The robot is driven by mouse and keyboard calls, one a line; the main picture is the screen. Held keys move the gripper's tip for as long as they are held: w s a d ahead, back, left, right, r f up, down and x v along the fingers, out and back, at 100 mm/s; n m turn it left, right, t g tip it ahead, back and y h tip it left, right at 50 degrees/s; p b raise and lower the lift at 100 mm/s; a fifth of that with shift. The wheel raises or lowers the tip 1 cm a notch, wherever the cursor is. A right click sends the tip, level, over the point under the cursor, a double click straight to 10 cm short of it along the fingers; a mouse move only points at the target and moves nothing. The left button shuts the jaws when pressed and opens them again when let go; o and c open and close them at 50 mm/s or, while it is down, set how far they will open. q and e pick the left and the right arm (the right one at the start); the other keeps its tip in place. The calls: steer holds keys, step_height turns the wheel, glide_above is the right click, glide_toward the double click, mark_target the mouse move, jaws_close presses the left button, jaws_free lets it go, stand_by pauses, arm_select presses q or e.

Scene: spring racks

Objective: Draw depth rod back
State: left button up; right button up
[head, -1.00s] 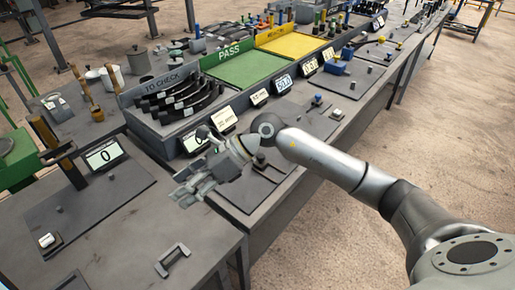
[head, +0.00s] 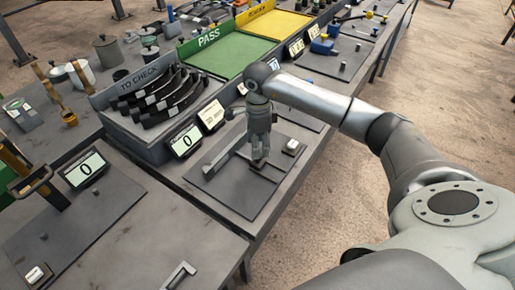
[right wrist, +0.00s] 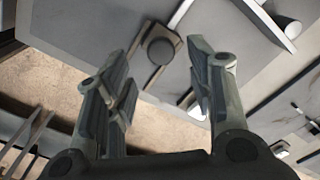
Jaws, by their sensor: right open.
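My right gripper (head: 260,163) points down over a dark plate fixture (head: 225,193) on the bench in the head view. Its two fingers are apart and empty in the right wrist view (right wrist: 163,85). There, a round dark knob (right wrist: 160,51) on a small block lies between and beyond the fingertips. A thin light rod (right wrist: 181,14) runs from the block toward the top; I take this to be the depth rod. I cannot tell whether the fingers touch the knob. In the head view the gripper hides most of the knob and rod. My left gripper is not in view.
A raised bar (head: 222,153) and a white-topped button block (head: 292,147) flank the gripper. A display reading 0 (head: 186,140) stands behind the plate. The TO CHECK rack (head: 150,135) holds several dark curved parts. The bench's front edge is close.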

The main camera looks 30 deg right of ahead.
step_height(320, 180, down, 3)
steer(key=shift+w+r, duration=0.1)
steer(key=shift+f+p, duration=0.35)
steer(key=shift+f, duration=0.3)
steer(key=c, duration=0.8)
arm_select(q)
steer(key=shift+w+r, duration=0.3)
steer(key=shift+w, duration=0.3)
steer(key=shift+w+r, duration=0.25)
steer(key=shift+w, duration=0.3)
arm_select(e)
jaws_close()
